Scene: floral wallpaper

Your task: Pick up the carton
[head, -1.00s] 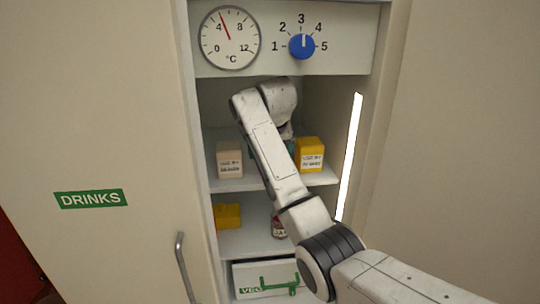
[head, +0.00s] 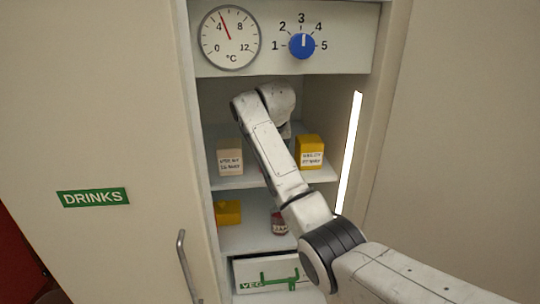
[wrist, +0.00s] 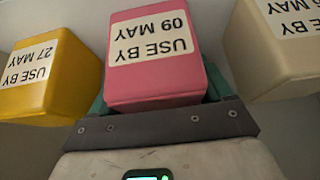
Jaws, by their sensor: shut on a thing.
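A pink carton (wrist: 150,70) with a white label, "USE BY 09 MAY", fills the middle of the wrist view, its print upside down. My gripper (wrist: 157,95) is shut on it, a teal finger on each side. In the head view my arm hides the pink carton and most of the gripper. A yellow carton (head: 309,145), labelled "USE BY 27 MAY" in the wrist view (wrist: 45,85), and a beige carton (head: 229,150) stand on the upper shelf, one on each side of my gripper. The beige carton's date is cut off in the wrist view (wrist: 265,60).
The shelf (head: 240,182) sits in a narrow open fridge, with a side wall and light strip (head: 350,150) at right. Below are a yellow object (head: 228,212), a jar (head: 279,224) and a "VEG" drawer (head: 250,275). The "DRINKS" door (head: 92,197) with its handle (head: 186,265) is at left.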

